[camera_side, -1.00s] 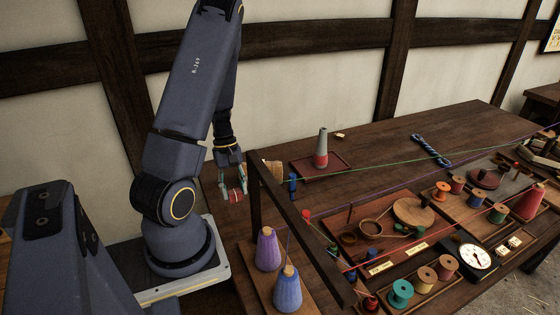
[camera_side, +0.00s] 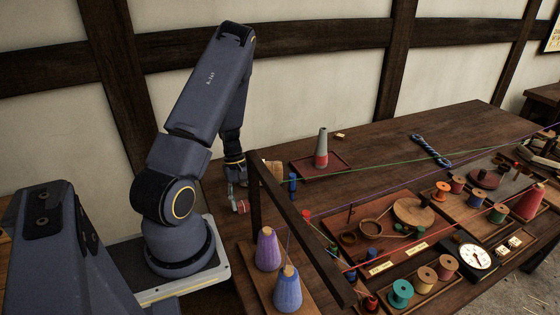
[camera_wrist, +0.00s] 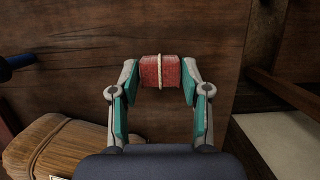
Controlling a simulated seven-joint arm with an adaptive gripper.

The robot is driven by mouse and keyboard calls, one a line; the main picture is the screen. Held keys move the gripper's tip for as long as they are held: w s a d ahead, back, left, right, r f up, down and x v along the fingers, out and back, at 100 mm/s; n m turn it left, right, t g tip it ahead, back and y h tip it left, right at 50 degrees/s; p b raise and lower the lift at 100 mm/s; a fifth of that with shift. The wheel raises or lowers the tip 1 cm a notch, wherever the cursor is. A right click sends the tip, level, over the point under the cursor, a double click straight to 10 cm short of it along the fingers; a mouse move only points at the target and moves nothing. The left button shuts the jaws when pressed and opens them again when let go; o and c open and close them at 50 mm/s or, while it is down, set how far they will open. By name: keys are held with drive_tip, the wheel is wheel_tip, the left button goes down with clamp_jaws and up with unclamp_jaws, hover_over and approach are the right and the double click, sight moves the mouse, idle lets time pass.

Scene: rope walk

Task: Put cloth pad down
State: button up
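The cloth pad (camera_wrist: 172,72) is a small dark red bundle with a pale cord tied around its middle. My gripper (camera_wrist: 160,70) has its teal-lined fingers on both sides of it, and they appear to press on its ends. In the side view, my gripper (camera_side: 240,203) points down over the near left part of the wooden table (camera_side: 380,135), with the red pad (camera_side: 242,207) between its fingertips. The pad is low over the table. I cannot tell whether its underside touches the wood.
A dark wooden frame post (camera_side: 254,195) stands just right of my gripper in the side view. Purple (camera_side: 268,250) and blue (camera_side: 287,290) cones stand nearer the camera. Bare table surrounds the pad.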

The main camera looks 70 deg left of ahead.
drive_tip(key=o, duration=0.4)
drive_tip(key=shift+r, duration=0.1)
drive_tip(key=v, duration=1.2)
drive_tip(key=w+d+r+m+t+y, duration=0.1)
drive_tip(key=w+d+r+m, duration=0.55)
drive_tip(key=d+r, duration=0.5)
drive_tip(key=s+d+r+m+t+y, duration=0.1)
drive_tip(key=d+r+m, duration=0.3)
drive_tip(key=d, duration=0.4)
drive_tip(key=s+d+r+m+t+y, duration=0.1)
drive_tip(key=s+d+r+m+t, duration=0.2)
drive_tip(key=d+m, duration=0.4)
wheel_tip(320, 180, up, 3)
drive_tip(key=shift+s+d+f+t, duration=0.2)
drive_tip(key=shift+s+d+t, duration=0.1)
drive_tip(key=shift+s+d, duration=0.55)
drive_tip(key=shift+w+d+m, duration=0.1)
drive_tip(key=shift+m, duration=0.15)
